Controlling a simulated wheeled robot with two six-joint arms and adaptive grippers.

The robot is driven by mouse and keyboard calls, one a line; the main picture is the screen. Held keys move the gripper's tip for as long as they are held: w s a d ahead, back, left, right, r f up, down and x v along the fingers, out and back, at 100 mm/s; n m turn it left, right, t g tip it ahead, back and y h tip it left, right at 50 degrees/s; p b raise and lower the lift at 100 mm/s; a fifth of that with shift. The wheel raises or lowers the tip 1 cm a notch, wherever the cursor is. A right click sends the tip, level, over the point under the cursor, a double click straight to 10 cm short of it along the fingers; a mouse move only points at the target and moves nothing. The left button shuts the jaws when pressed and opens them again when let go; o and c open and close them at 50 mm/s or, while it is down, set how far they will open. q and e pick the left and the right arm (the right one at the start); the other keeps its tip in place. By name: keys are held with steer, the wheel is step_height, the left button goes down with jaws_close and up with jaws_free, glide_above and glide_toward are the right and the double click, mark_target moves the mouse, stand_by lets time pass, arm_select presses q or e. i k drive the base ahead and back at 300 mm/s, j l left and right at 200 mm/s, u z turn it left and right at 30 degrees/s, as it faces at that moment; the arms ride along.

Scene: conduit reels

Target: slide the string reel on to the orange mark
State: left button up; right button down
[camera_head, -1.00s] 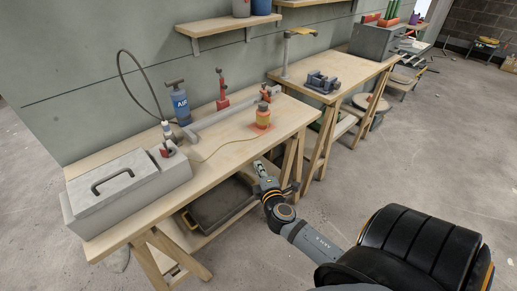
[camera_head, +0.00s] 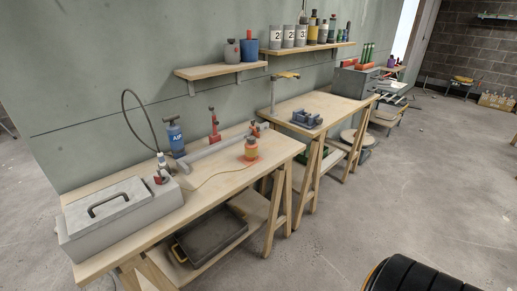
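The string reel (camera_head: 251,149) is a small yellow and orange-red reel standing upright near the right end of the front workbench (camera_head: 225,175). It stands on the orange mark (camera_head: 257,159), a patch on the bench top that shows around its base. A thin yellow string (camera_head: 215,177) runs from the reel leftward along the bench toward a red and white fitting (camera_head: 161,172). Neither of my grippers shows in this view.
A grey conduit (camera_head: 208,154) lies along the back of the bench. A blue AIR pump (camera_head: 175,138), a red tool (camera_head: 214,126) and a grey toolbox (camera_head: 110,212) stand there too. A second bench (camera_head: 345,108) with a vise (camera_head: 307,119) is beyond.

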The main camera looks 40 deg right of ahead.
mark_target(251, 151)
steer(key=i+l, duration=0.15)
steer(key=l, duration=0.25)
steer(key=i+l, duration=0.1)
steer(key=l, duration=0.25)
steer(key=i+l, duration=0.15)
steer(key=l, duration=0.25)
steer(key=i+l, duration=0.15)
steer(key=l, duration=0.2)
steer(key=i+l, duration=0.1)
steer(key=l, duration=0.3)
steer(key=i+l+u, duration=0.1)
steer(key=l, duration=0.3)
steer(key=i, duration=0.05)
